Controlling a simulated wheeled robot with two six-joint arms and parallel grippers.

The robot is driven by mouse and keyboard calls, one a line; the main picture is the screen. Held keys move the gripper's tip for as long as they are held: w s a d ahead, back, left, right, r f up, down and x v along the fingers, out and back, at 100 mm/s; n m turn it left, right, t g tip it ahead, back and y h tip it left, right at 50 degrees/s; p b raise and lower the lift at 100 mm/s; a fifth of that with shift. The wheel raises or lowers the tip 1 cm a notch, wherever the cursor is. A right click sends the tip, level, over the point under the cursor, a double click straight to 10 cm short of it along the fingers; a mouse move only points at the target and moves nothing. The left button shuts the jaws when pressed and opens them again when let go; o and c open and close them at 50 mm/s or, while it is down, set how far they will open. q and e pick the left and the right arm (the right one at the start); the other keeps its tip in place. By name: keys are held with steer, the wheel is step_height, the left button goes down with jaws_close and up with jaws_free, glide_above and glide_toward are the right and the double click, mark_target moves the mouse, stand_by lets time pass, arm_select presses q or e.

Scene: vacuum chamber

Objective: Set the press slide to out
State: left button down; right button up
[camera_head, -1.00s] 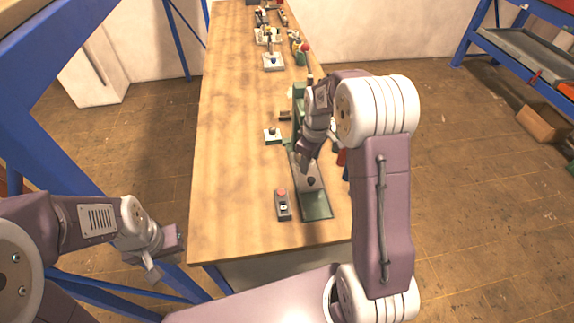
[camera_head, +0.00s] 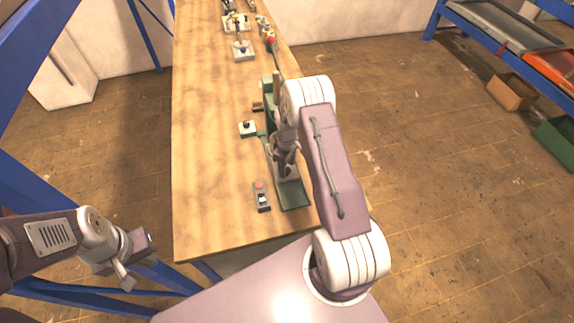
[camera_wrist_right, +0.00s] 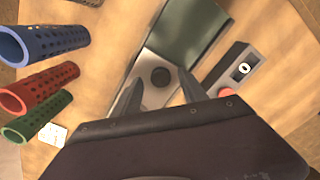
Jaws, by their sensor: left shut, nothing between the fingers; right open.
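The green press (camera_head: 270,100) stands on the bench, its green base (camera_head: 293,195) reaching toward me. The press slide is a grey plate with a round black knob (camera_wrist_right: 160,77). In the right wrist view the slide plate (camera_wrist_right: 150,62) lies beside the bare green base end (camera_wrist_right: 192,32). My right gripper (camera_head: 287,170) is over the slide and hides the knob in the head view. In the wrist view its open fingers (camera_wrist_right: 160,85) appear on either side of the knob, with no clear contact. My left gripper (camera_head: 128,272) is shut and empty, left of the bench.
A grey control box with a red button (camera_head: 261,196) sits just left of the press base. A small box with a black knob (camera_head: 247,128) lies farther back. Blue (camera_wrist_right: 45,38), red (camera_wrist_right: 40,88) and green (camera_wrist_right: 38,117) perforated tubes lie on the other side.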

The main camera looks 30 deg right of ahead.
steer(key=shift+a+f, duration=0.1)
steer(key=shift+f, duration=0.25)
jaws_close()
stand_by(1.2)
